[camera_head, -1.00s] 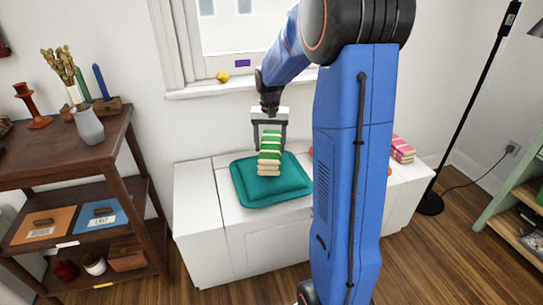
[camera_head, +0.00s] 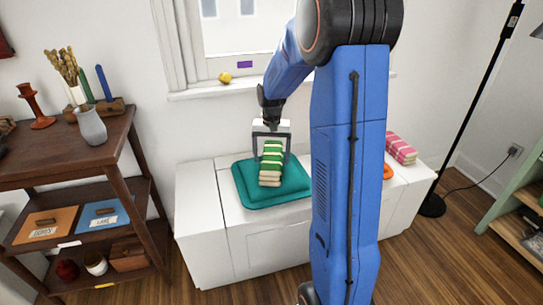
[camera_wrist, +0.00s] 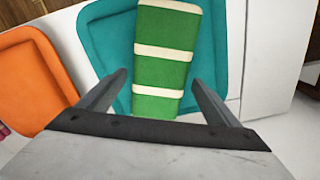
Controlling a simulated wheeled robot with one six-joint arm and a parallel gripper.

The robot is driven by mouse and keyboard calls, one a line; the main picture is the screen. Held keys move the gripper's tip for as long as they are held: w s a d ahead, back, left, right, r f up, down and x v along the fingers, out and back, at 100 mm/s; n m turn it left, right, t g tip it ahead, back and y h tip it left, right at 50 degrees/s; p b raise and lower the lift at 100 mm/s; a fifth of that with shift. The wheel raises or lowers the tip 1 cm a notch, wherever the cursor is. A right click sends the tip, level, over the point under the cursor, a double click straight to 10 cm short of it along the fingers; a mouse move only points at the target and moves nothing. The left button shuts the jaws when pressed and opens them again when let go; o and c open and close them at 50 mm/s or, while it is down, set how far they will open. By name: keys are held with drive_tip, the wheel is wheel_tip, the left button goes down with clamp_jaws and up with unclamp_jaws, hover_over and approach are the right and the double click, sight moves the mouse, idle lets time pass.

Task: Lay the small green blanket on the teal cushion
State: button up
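The small green blanket (camera_head: 271,163), folded with cream stripes, is over the middle of the teal cushion (camera_head: 243,198) and appears to rest on it. The cushion lies on the white bench. My gripper (camera_head: 272,155) is above the cushion, at the far end of the blanket. In the wrist view, the blanket (camera_wrist: 165,55) lies between my two fingers (camera_wrist: 158,78), with teal cushion (camera_wrist: 103,40) showing between each finger and the blanket. The fingers look open. The blanket's underside is hidden.
An orange cushion (camera_wrist: 35,80) lies beside the teal one; my arm mostly hides it in the head view. A pink striped blanket (camera_head: 400,148) is at the bench's right. A dark wooden shelf (camera_head: 90,155) stands left. A window sill with a yellow object (camera_head: 225,77) is behind.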

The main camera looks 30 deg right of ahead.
sight(272, 155)
drive_tip(key=shift+r, duration=0.1)
wheel_tip(272, 155, up, 11)
drive_tip(key=s+a+r+n+t, duration=0.1)
drive_tip(key=s+a+r, duration=0.4)
drive_tip(key=s, duration=0.1)
drive_tip(key=s+a+f+n+t, duration=0.1)
drive_tip(key=s+a, duration=0.3)
drive_tip(key=s, duration=0.4)
drive_tip(key=s+a+f+n+t, duration=0.1)
drive_tip(key=s+a+n, duration=0.2)
drive_tip(key=s, duration=0.6)
drive_tip(key=s+a+n+t, duration=0.1)
drive_tip(key=s+a+n, duration=0.1)
drive_tip(key=s+a, duration=0.3)
drive_tip(key=shift+s+a+f+t, duration=0.15)
drive_tip(key=shift+s+f+t, duration=0.25)
drive_tip(key=shift+s, duration=1.55)
